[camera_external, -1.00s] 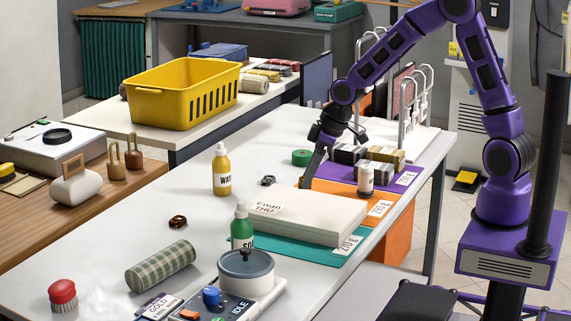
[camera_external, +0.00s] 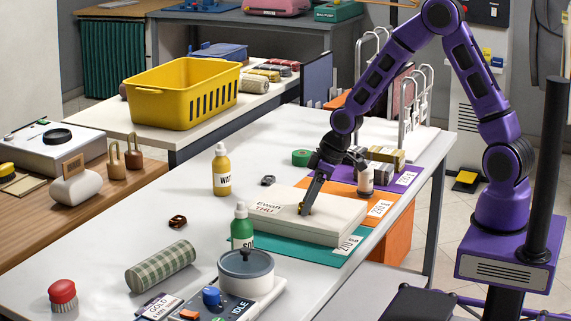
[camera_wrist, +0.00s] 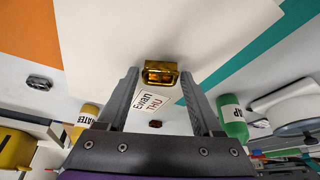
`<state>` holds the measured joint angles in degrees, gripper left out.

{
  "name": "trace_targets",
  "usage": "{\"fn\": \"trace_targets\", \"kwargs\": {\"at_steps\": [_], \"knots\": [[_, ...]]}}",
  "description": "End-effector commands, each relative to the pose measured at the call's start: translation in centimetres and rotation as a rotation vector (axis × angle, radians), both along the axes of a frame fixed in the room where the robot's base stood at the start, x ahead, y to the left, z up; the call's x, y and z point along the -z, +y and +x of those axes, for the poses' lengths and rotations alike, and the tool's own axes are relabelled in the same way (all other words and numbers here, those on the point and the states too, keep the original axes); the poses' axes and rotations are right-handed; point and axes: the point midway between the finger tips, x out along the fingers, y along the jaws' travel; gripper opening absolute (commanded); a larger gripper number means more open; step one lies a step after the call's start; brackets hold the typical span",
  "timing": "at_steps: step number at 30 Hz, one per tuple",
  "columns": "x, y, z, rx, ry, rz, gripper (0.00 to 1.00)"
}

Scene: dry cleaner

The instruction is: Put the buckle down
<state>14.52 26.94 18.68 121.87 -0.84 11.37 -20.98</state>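A gold buckle (camera_wrist: 160,73) sits between my fingertips in the wrist view, with a finger against each side. My gripper (camera_wrist: 159,85) looks shut on it. The buckle is too small and covered to make out clearly there. I cannot tell whether it touches the lid. A dark grey buckle (camera_external: 267,180) and a brown buckle (camera_external: 177,221) lie apart on the white table.
Yellow (camera_external: 221,170) and green (camera_external: 241,228) bottles stand left of the box. Teal (camera_external: 325,255), orange (camera_external: 385,208) and purple (camera_external: 413,172) mats with cards line the right side. The table (camera_external: 120,240) is clear around the brown buckle.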

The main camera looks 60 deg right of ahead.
Motion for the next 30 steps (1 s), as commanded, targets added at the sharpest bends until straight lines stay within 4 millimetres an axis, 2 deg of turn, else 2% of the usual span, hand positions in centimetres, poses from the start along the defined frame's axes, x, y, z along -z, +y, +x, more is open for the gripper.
{"fn": "trace_targets", "kwargs": {"at_steps": [1, 3, 14, 17, 24, 30], "knots": [[-0.1, 0.0, 0.0, 0.0, 0.0, 0.0, 0.78], [-0.1, 0.0, 0.0, 0.0, 0.0, 0.0, 0.86], [-0.7, 0.0, 0.0, 0.0, -0.001, 0.0, 0.86], [-2.0, -0.3, -0.4, 0.001, -0.005, 0.0, 0.86], [-7.0, -1.1, -2.3, 0.003, -0.005, -0.002, 0.86], [-10.1, -1.6, -3.6, 0.002, -0.004, -0.002, 0.86]]}}
